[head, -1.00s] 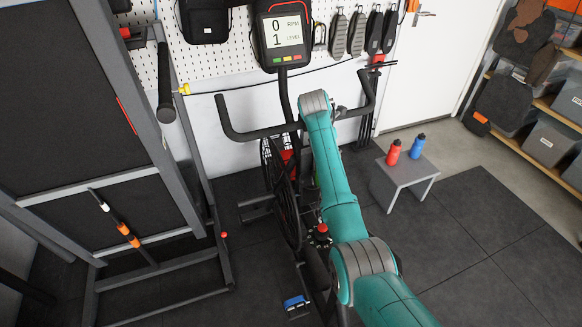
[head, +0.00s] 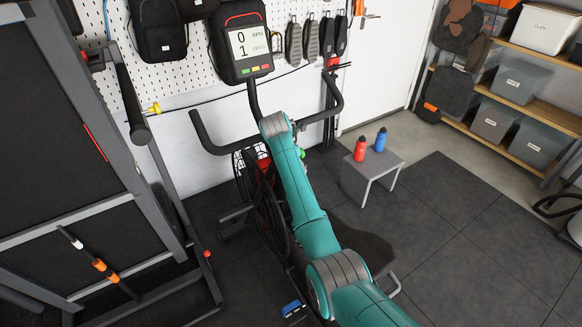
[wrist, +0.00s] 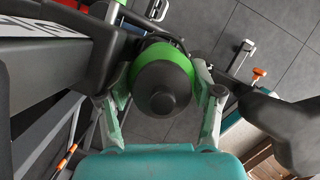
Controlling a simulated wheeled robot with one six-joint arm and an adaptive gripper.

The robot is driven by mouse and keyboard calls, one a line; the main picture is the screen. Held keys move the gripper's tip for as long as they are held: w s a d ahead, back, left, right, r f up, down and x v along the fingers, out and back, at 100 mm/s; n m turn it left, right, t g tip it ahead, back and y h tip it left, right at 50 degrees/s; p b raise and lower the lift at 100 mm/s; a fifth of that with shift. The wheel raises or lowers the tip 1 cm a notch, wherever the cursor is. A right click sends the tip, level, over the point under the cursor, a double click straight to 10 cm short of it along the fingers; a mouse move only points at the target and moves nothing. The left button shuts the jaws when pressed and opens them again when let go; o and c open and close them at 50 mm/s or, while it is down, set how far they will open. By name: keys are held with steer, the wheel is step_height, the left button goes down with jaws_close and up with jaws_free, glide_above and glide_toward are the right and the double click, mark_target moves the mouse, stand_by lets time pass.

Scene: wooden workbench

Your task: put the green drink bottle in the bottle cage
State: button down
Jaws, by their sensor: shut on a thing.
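The green drink bottle (wrist: 181,70) shows in the wrist view with its black cap (wrist: 162,88) facing the camera. My gripper (wrist: 160,92) is shut on it, one finger on each side. In the head view a small bit of green (head: 301,153), likely the bottle, shows just right of my arm's far end, beside the exercise bike's handlebar (head: 325,116). My arm hides most of the gripper there. I cannot make out the bottle cage in either view, and the far end of the bottle is hidden behind its cap.
The bike's console (head: 243,48) stands close behind my arm; its dark edge also fills the wrist view's left side. A grey side table (head: 372,170) holds a red bottle (head: 360,148) and a blue bottle (head: 381,139). A rack (head: 150,170) stands left.

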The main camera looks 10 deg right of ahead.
steer(key=shift+a+f, duration=0.25)
steer(key=shift+d+f, duration=0.1)
steer(key=shift+f, duration=0.35)
steer(key=shift+w+f, duration=0.1)
steer(key=c, duration=0.5)
jaws_free()
steer(key=shift+w+r, duration=0.1)
steer(key=shift+r, duration=0.1)
steer(key=v, duration=1.2)
steer(key=shift+d+r, duration=0.25)
steer(key=shift+r, duration=0.25)
